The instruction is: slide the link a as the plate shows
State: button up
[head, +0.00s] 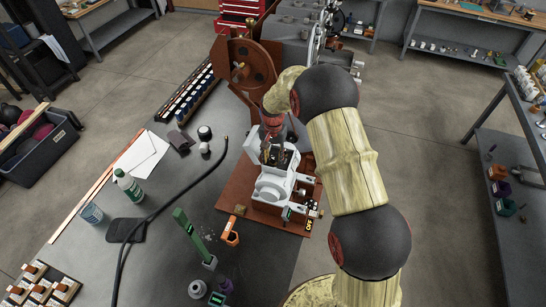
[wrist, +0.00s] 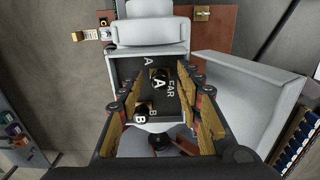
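The black plate (wrist: 122,78) in the wrist view carries white lettering: A, B and the word FAR, partly covered by my fingers. A dark knob marked A (wrist: 158,82) stands on it toward the far end. A second knob marked B (wrist: 140,119) sits nearer and to the left. My gripper (wrist: 162,76) is open, its tan-padded fingers on either side of the knob A, with visible gaps. Whether a finger touches knob B is not clear. In the head view my gripper (head: 274,138) is over the pale grey machine (head: 268,188), hiding much of the plate.
The machine stands on a brown board (head: 235,190) on a dark table. A large brown roaster part (head: 245,70) rises just behind.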

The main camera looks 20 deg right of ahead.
jog(key=shift+c, duration=1.2)
grip_shut()
